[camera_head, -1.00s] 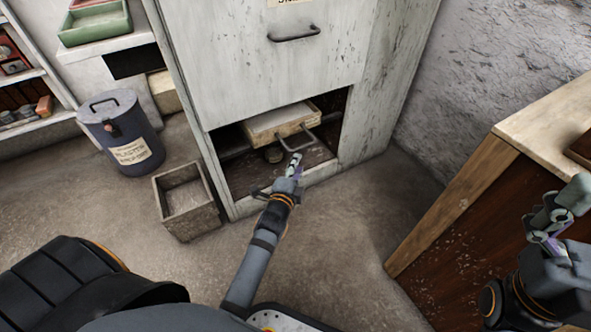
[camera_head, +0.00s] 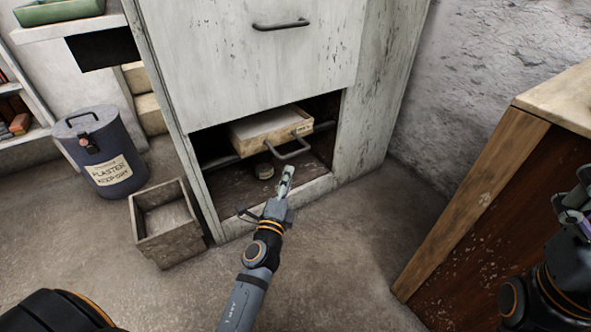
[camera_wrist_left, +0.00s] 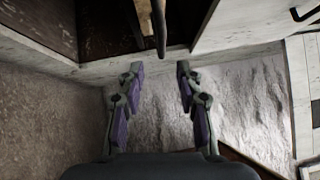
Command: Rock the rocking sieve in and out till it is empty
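The rocking sieve (camera_head: 262,132) is a shallow pale wooden tray inside the low opening of a tall whitish cabinet. Its metal loop handle (camera_head: 290,149) sticks out at the front. The sieve's inside looks pale; I cannot tell how much lies in it. My left gripper (camera_head: 287,174) is just in front of and below the handle. In the left wrist view its fingers (camera_wrist_left: 160,72) are spread with nothing between them, and the handle (camera_wrist_left: 160,30) is beyond the tips. My right gripper (camera_head: 573,213) is at the right edge, partly cut off; its opening is unclear.
The cabinet (camera_head: 255,60) frames the opening, with a low sill. An open box (camera_head: 165,225) and a lidded plaster bin (camera_head: 102,155) stand left. A wooden bench (camera_head: 480,200) stands right. Floor between is clear.

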